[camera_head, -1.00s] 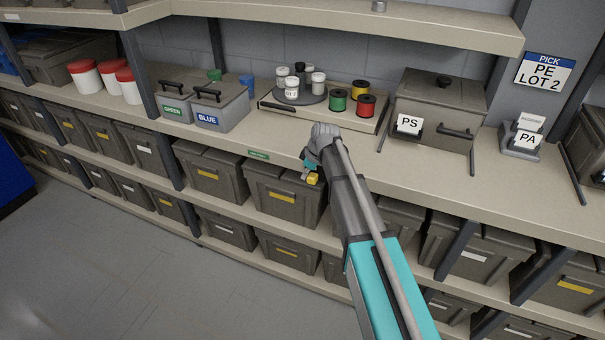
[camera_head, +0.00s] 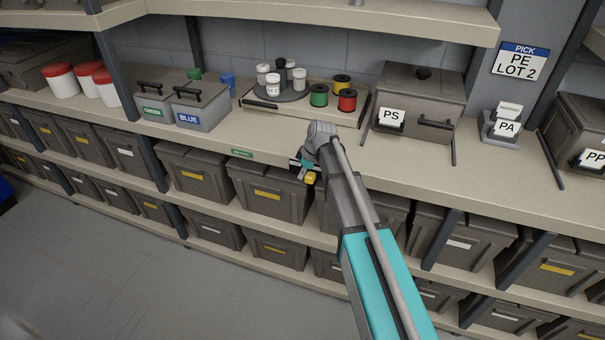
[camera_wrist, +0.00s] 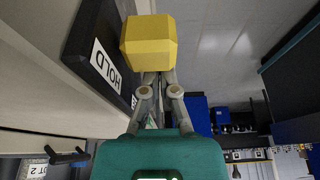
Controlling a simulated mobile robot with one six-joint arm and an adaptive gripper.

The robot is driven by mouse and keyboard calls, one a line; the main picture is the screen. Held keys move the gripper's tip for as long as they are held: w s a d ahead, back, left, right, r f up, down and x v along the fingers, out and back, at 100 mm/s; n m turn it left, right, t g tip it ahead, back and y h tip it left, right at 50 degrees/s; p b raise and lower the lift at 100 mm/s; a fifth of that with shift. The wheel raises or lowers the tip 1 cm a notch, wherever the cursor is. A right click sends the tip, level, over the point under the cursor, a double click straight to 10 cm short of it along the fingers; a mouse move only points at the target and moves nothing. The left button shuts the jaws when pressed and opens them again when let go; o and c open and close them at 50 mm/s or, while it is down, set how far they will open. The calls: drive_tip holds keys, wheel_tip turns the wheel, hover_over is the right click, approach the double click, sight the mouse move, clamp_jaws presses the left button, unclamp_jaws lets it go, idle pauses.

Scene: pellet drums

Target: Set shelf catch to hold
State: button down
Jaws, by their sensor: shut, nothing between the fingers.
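The shelf catch has a black plate (camera_wrist: 96,50) on the shelf's front edge, with a white HOLD label (camera_wrist: 107,66). Part of a second label shows below it, mostly hidden. A yellow block (camera_wrist: 148,42), seemingly the catch's knob, stands out beside the HOLD end; it also shows in the head view (camera_head: 310,178). My gripper (camera_wrist: 158,78) is shut at this block, with its fingertips partly hidden behind it. I cannot tell whether they touch. In the head view my arm hides part of the catch.
Above the catch, the shelf (camera_head: 270,140) carries a tray with spools (camera_head: 319,95) and small jars, a PS box (camera_head: 420,95), and green and blue bins (camera_head: 200,108). Grey lidded bins (camera_head: 265,190) fill the shelves below. Open floor (camera_head: 110,270) lies in front.

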sight(292, 171)
drive_tip(key=a, duration=0.1)
drive_tip(key=w+a, duration=0.1)
drive_tip(key=a, duration=0.1)
drive_tip(key=shift+w+a, duration=0.15)
drive_tip(key=shift+w, duration=0.05)
drive_tip(key=p+v, duration=0.2)
drive_tip(key=shift+s+r, duration=0.1)
drive_tip(key=shift+r, duration=0.25)
drive_tip(key=p+v, duration=0.7)
drive_tip(key=shift+s+r, duration=0.1)
idle(0.3)
drive_tip(key=s+d+m+h, duration=0.1)
drive_tip(key=s+d+m, duration=0.6)
drive_tip(key=s, duration=0.4)
drive_tip(key=s+d+f+m+g+h, duration=0.1)
drive_tip(key=s+d+m+h, duration=0.1)
drive_tip(key=s+d+m, duration=0.5)
drive_tip(key=s+d, duration=0.3)
drive_tip(key=s, duration=0.2)
drive_tip(key=shift+s+h, duration=0.3)
